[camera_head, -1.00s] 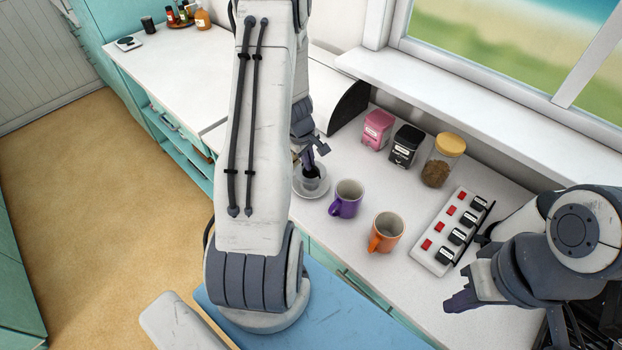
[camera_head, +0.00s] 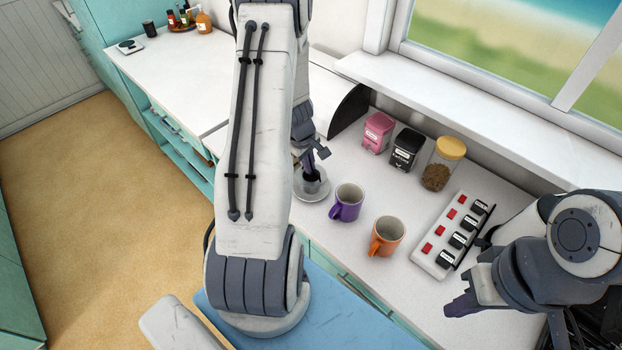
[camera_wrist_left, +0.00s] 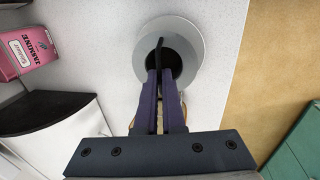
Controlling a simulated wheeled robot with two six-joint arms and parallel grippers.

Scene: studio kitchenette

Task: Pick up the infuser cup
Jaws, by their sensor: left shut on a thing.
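The infuser cup (camera_head: 312,186) is a small grey cup with a dark inside, at or just above a pale round saucer (camera_head: 303,195). Whether it touches the saucer I cannot tell. In the left wrist view, the cup's dark opening (camera_wrist_left: 174,62) and black handle show over the round saucer (camera_wrist_left: 195,42). My left gripper (camera_head: 317,160) is above the cup. Its purple fingers (camera_wrist_left: 161,78) are close together, shut on the cup's handle and hiding part of the cup. My right gripper (camera_head: 462,304) is over the counter's right part, away from the cup; its finger gap is unclear.
A purple mug (camera_head: 347,203) stands close right of the saucer, with an orange mug (camera_head: 387,236) beyond. Pink (camera_head: 377,132) and black (camera_head: 406,148) tins and a yellow-lidded jar (camera_head: 443,163) stand behind. A white rack (camera_head: 432,262) is at right.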

